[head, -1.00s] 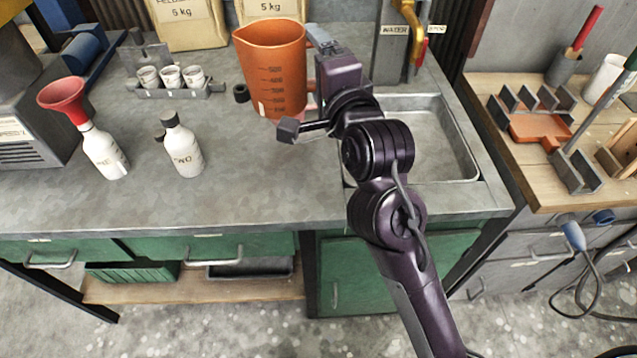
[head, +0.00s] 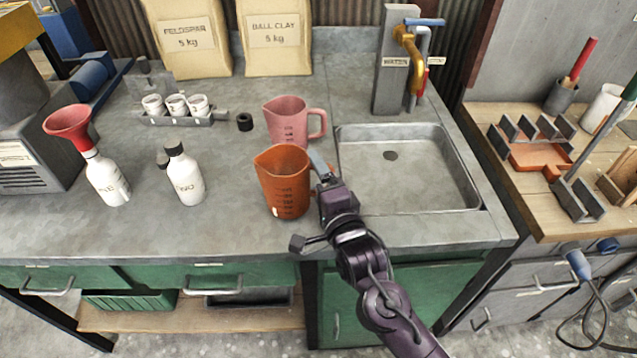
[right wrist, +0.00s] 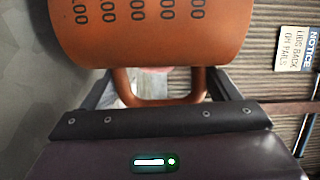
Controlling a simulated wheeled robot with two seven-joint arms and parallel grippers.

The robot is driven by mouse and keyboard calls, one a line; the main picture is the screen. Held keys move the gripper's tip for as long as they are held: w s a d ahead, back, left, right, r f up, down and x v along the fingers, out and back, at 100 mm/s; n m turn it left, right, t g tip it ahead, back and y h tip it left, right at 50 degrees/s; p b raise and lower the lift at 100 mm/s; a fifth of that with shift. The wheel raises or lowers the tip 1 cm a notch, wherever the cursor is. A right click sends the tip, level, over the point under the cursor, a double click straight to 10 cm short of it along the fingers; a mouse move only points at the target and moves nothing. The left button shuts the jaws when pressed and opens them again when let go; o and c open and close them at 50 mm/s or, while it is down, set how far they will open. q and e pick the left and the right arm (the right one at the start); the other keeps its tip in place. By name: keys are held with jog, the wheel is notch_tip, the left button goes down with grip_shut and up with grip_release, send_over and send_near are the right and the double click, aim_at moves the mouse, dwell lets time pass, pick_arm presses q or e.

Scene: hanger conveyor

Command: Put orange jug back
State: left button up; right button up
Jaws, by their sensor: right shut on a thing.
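The orange jug (head: 283,184) is upright at the counter, left of the sink, in the head view. Whether its base touches the counter I cannot tell. My right gripper (head: 322,172) is shut on its handle from the right side. In the right wrist view the orange jug (right wrist: 150,30) fills the top, with its dark graduation numbers, and its handle (right wrist: 158,100) lies between the fingers. A pink jug (head: 287,122) stands just behind the orange one. My left gripper is not in view.
The sink (head: 400,165) lies right of the jug, with the water tap post (head: 393,75) behind it. White bottles (head: 185,177), one with a red funnel (head: 68,120), stand to the left. A cup rack (head: 178,118) and clay bags (head: 275,40) are behind. Counter between bottles and jug is clear.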

jog(key=shift+f, duration=0.65)
jog(key=shift+f, duration=0.15)
jog(key=o, duration=1.2)
